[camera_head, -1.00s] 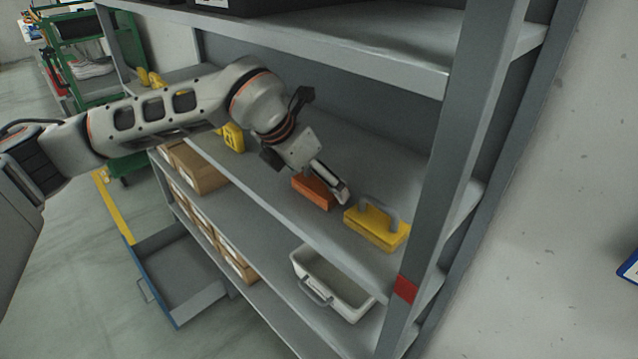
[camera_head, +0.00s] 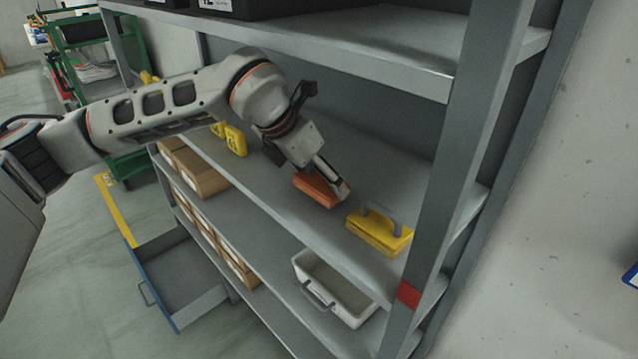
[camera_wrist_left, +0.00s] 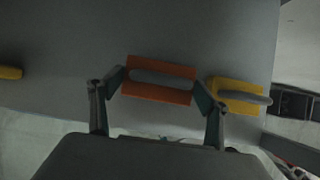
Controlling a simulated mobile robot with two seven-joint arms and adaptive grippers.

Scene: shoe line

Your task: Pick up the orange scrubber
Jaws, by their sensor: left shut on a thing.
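The orange scrubber (camera_head: 317,188) is a block at my left gripper, over the middle shelf of the grey rack. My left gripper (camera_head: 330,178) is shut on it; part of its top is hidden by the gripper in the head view. In the left wrist view the orange scrubber (camera_wrist_left: 158,92), with a grey handle along its middle, sits between the two fingers of my left gripper (camera_wrist_left: 158,88). In the head view it looks slightly tilted, and I cannot tell whether it still touches the shelf. My right gripper is not in view.
A yellow scrubber with a grey handle (camera_head: 379,233) stands close to the right. Another yellow object (camera_head: 235,140) is to the left on the shelf. The rack's grey upright (camera_head: 450,150) is at the right. A white bin (camera_head: 335,288) and cardboard boxes (camera_head: 200,180) are below.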

